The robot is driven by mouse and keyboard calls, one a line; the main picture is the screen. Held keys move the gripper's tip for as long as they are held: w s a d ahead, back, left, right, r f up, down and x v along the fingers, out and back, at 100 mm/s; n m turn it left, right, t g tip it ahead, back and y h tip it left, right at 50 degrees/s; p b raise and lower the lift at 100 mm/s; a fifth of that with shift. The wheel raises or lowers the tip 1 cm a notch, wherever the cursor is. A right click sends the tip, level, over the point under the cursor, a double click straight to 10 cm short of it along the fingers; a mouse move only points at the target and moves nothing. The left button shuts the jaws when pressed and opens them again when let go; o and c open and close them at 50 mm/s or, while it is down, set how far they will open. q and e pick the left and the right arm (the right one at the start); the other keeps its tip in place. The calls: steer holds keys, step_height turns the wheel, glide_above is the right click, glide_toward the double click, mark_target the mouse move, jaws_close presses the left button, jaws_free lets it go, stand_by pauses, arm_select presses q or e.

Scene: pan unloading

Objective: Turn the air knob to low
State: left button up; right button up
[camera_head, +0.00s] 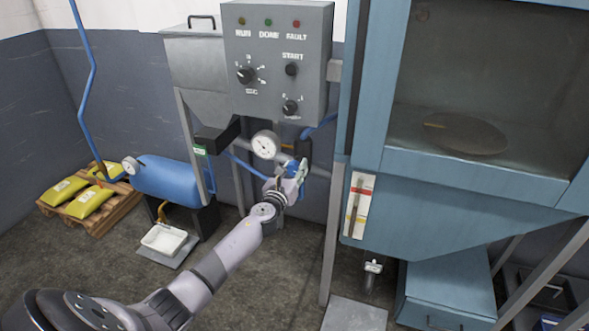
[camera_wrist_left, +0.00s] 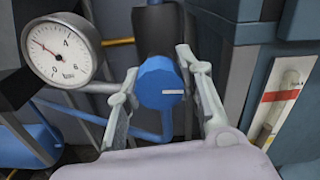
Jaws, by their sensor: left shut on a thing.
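The air knob (camera_wrist_left: 158,84) is blue and faceted, with a white mark that points right in the left wrist view. It sits under a dark cylindrical body. My left gripper (camera_wrist_left: 158,68) has one finger on each side of the knob and is shut on it. In the head view my left gripper (camera_head: 291,180) is at the regulator under the control box, and the knob is mostly hidden there. A round white gauge (camera_wrist_left: 62,52) is left of the knob and also shows in the head view (camera_head: 265,145). My right gripper is not in view.
A grey control box (camera_head: 278,60) with knobs and lights is above the gripper. A blue cabinet (camera_head: 440,190) with a window stands close on the right, bearing a strip gauge (camera_head: 357,206). A blue tank (camera_head: 168,177) and a pallet of yellow bags (camera_head: 85,205) are left.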

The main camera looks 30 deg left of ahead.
arm_select(q)
steer(key=c, duration=0.4)
steer(key=shift+c, duration=0.2)
steer(key=shift+n, duration=0.4)
steer(key=n+b, duration=0.1)
steer(key=n, duration=0.7)
steer(key=shift+n+b, duration=0.3)
steer(key=shift+b, duration=0.05)
steer(key=n, duration=0.5)
steer(key=shift+n, duration=2.3)
